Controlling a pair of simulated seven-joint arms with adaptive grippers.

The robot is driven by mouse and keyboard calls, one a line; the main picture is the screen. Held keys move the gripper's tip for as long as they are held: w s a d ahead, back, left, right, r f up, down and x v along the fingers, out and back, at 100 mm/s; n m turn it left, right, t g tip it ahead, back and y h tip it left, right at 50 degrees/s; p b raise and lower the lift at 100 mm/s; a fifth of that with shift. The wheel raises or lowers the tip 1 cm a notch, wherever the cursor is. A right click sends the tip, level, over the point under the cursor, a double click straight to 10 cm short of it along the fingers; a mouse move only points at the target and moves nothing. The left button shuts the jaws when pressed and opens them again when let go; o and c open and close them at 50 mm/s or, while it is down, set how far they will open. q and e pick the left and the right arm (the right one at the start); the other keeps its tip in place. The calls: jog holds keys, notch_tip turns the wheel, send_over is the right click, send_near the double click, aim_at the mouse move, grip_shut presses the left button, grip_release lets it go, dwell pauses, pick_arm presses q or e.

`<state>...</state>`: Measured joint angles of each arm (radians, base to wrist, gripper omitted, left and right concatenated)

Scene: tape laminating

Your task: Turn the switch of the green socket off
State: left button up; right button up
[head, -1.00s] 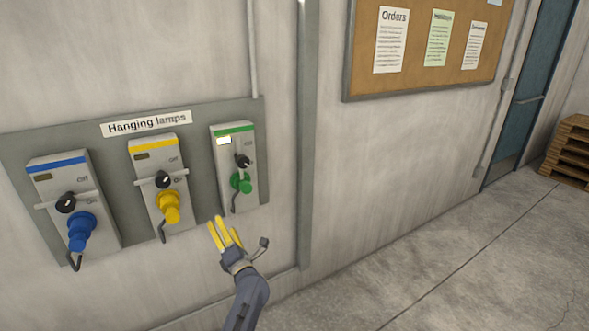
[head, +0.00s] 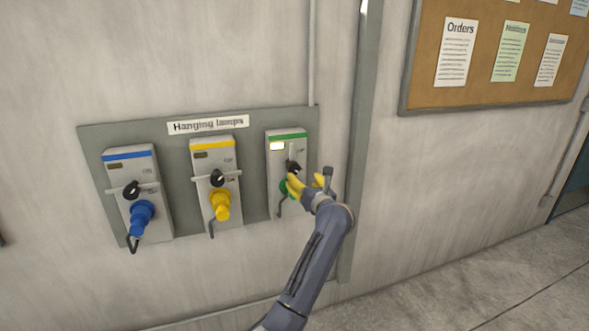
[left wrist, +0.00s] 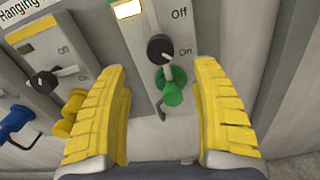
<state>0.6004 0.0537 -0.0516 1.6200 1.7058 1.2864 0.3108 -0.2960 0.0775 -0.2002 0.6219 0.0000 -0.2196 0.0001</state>
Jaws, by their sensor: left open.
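The green socket (head: 287,143) is the rightmost of three boxes on a grey wall panel, with a green stripe and a lit indicator window. Its black switch knob (left wrist: 160,48) shows in the left wrist view, below the "Off" label and beside "On", with the green plug (left wrist: 173,88) beneath it. My left gripper (head: 308,180) has yellow fingers and is in front of the green socket, partly covering its plug in the head view. In the left wrist view the open fingers (left wrist: 165,115) stand either side of the socket's lower part, with nothing between them held. My right gripper is not in view.
The yellow socket (head: 213,158) and blue socket (head: 131,170) are to the left on the panel (head: 180,146), with dark indicator windows. A vertical grey post (head: 361,130) stands right of the panel. A cork notice board (head: 432,45) hangs farther right.

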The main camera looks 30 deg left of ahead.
aim_at(295, 169)
pick_arm(q)
jog(key=x, duration=1)
jog(key=shift+w+a, duration=0.2)
grip_shut()
dwell(0.3)
